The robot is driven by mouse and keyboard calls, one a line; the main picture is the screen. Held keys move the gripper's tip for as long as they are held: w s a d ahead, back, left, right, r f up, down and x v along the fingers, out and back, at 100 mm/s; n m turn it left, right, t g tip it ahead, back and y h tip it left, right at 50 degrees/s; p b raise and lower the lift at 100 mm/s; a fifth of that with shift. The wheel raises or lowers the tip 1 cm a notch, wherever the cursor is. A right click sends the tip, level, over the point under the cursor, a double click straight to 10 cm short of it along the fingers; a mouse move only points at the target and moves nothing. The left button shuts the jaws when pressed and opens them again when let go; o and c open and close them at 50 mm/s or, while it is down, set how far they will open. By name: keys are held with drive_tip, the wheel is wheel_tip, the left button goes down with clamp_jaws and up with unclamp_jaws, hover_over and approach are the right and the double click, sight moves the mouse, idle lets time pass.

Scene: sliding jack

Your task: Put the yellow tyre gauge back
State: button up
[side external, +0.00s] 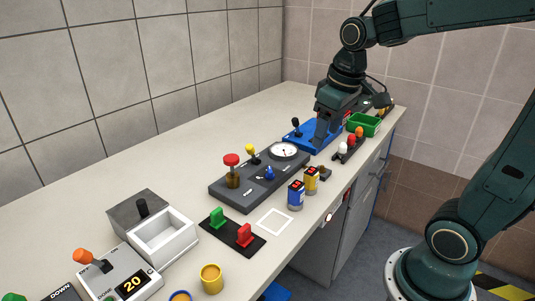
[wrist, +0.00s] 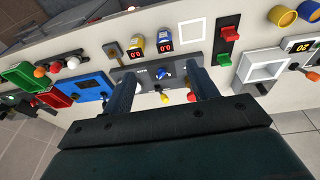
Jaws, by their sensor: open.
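The yellow tyre gauge (side external: 311,181) stands on the counter near its front edge, just beyond the blue gauge (side external: 296,195). In the wrist view the yellow gauge (wrist: 136,47) shows a red display and sits left of the blue gauge (wrist: 165,42). An empty white square outline (side external: 275,222) is marked on the counter on the near side of the blue gauge. My gripper (side external: 320,138) is in the air, in front of the blue unit in the side view. In the wrist view its fingers (wrist: 163,75) are spread apart with nothing held, over the dark grey panel.
The dark grey panel (side external: 232,194) carries a red knob, a yellow lever, a blue knob and a dial. A blue unit (side external: 297,138), a green bin (side external: 364,125) and a strip of coloured knobs (side external: 350,146) lie beyond. A red-green switch plate (side external: 231,232) is nearer.

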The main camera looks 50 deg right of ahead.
drive_tip(key=s+a+t, duration=0.3)
drive_tip(key=s+a, duration=0.3)
drive_tip(key=s, duration=0.4)
drive_tip(key=shift+s+a+r, duration=0.15)
drive_tip(key=shift+s+r, duration=0.2)
drive_tip(key=shift+s, duration=0.05)
